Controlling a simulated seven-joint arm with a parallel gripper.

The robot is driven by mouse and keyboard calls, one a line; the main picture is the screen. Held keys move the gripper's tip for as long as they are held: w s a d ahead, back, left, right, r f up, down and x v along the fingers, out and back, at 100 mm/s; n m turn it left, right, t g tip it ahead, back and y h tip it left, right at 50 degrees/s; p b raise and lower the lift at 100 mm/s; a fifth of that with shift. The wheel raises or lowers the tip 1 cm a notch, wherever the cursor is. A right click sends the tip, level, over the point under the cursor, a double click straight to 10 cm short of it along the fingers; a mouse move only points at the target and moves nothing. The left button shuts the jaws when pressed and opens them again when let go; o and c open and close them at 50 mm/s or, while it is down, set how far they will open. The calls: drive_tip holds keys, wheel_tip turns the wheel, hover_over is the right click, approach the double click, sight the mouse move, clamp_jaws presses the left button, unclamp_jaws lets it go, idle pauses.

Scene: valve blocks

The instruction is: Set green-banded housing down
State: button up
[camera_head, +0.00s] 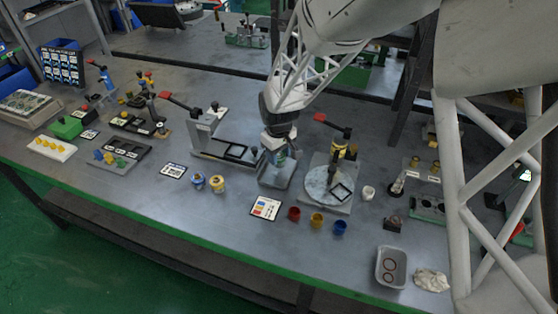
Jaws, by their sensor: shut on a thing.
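My gripper (279,146) points down over the middle of the table and is shut on a small housing (280,158). Only a little of the housing shows below the fingers, with a greenish-blue tint. Its band is too small to make out clearly. A grey block-like fixture (274,180) stands directly beneath. I cannot tell whether the housing touches it or hangs just above.
Two small banded parts, one blue-topped (198,181) and one yellow (217,184), stand to the left. A press with a round plate (322,184) is close on the right. Red (294,214), yellow (317,219) and blue (340,228) cups stand in front. A grey tray (391,267) is front right.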

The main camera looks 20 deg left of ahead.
sight(279, 161)
idle(0.3)
drive_tip(key=shift+f, duration=1.75)
drive_tip(key=shift+f, duration=0.15)
drive_tip(key=o, duration=1.1)
wheel_tip(279, 161, up, 12)
drive_tip(key=shift+r, duration=0.1)
drive_tip(key=shift+r, duration=0.1)
